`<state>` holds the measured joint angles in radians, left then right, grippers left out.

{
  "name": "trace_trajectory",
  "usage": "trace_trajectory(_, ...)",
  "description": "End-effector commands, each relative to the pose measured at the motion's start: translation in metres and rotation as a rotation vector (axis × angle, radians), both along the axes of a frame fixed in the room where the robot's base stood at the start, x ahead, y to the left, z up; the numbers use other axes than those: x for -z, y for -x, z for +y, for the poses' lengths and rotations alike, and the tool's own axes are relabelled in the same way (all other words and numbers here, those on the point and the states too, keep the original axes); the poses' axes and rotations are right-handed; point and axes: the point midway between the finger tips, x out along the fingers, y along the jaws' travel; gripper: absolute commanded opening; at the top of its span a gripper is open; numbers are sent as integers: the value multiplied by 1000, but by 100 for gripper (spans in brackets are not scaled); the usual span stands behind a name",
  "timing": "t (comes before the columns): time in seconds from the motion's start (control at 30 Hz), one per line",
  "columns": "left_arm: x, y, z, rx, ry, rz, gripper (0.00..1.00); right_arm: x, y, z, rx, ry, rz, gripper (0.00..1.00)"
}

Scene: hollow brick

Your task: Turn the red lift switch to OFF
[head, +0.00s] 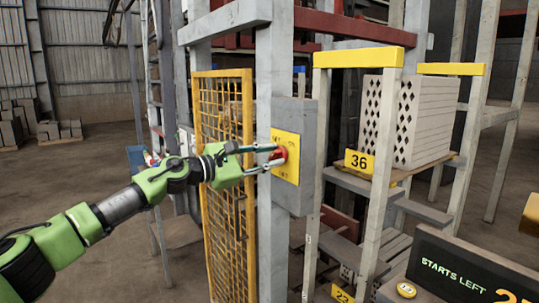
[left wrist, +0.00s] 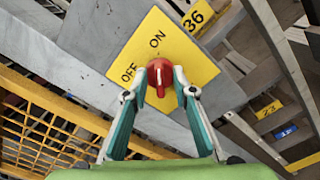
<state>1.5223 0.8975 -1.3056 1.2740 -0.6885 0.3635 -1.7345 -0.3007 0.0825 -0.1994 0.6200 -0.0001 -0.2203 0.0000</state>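The red lift switch (head: 278,155) is a round red knob on a yellow plate (head: 286,142), fixed to a grey box on a post. In the left wrist view the red knob (left wrist: 160,74) has a white mark pointing roughly toward the word ON on the yellow plate (left wrist: 183,50); OFF lies to the left of it. My left gripper (head: 277,156) is at the knob, with one finger on each side. In the left wrist view the left gripper's fingertips (left wrist: 161,82) appear to touch the knob's sides. My right gripper is not in view.
A yellow mesh gate (head: 226,130) stands left of the post. To the right is a rack with hollow bricks (head: 400,120) and a yellow 36 sign (head: 359,162). A dark STARTS LEFT display (head: 455,270) is at the lower right. The floor at left is open.

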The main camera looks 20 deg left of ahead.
Motion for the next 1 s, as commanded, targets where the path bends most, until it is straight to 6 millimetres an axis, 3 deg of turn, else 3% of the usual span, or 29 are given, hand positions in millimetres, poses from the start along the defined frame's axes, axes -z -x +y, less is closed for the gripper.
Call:
trace_trajectory(0.17,0,0,0,-1,0,-1,25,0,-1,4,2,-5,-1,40)
trace_trajectory(0.3,0,0,0,-1,1,0,0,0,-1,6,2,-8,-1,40)
trace_trajectory(0.67,-1,0,1,0,20,14,0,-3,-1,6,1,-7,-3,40)
trace_trajectory(1.0,-4,-1,1,0,168,130,0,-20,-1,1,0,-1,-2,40)
